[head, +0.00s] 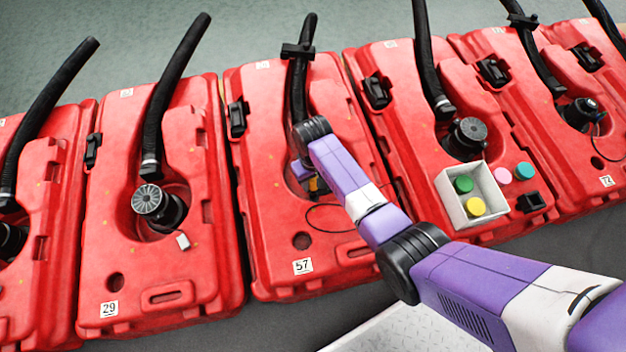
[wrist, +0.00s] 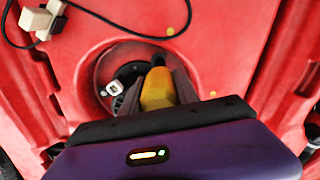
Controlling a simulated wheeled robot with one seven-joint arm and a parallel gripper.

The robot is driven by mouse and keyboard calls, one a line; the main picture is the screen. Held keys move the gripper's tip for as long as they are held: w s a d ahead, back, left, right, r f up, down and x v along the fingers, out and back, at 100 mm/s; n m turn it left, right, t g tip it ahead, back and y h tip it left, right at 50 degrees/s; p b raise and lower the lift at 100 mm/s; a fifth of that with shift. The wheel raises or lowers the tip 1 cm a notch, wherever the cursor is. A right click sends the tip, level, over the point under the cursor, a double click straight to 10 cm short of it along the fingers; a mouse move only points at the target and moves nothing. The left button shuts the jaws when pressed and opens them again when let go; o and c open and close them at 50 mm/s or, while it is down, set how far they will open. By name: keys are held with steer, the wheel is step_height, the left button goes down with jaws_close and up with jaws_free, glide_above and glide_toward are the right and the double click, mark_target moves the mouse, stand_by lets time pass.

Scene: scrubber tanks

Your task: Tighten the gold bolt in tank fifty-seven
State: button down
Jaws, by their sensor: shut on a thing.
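Tank fifty-seven (head: 302,238) is the red tank in the middle of the head view, with a white 57 label (head: 303,266) near its front edge. My arm reaches over it, and my gripper (head: 312,187) is down at its round recess, partly hidden by my arm. In the wrist view my gripper (wrist: 157,90) is shut on a gold-yellow piece (wrist: 157,88), which appears to be the gold bolt. The piece stands between the fingers at the recess (wrist: 98,62). Its lower end and any thread are hidden. A dark round part with a pale connector (wrist: 114,88) sits beside it.
A loose black cable (wrist: 120,28) with beige connectors (wrist: 40,20) lies on the tank. Tank 29 (head: 100,270) stands to the left. A white box (head: 447,205) with green and yellow caps sits on the right-hand tank, beside pink and teal caps. Black hoses rise from the tanks.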

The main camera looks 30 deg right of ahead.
stand_by(0.4)
steer(key=shift+r+p, duration=2.5)
steer(key=shift+p, duration=0.1)
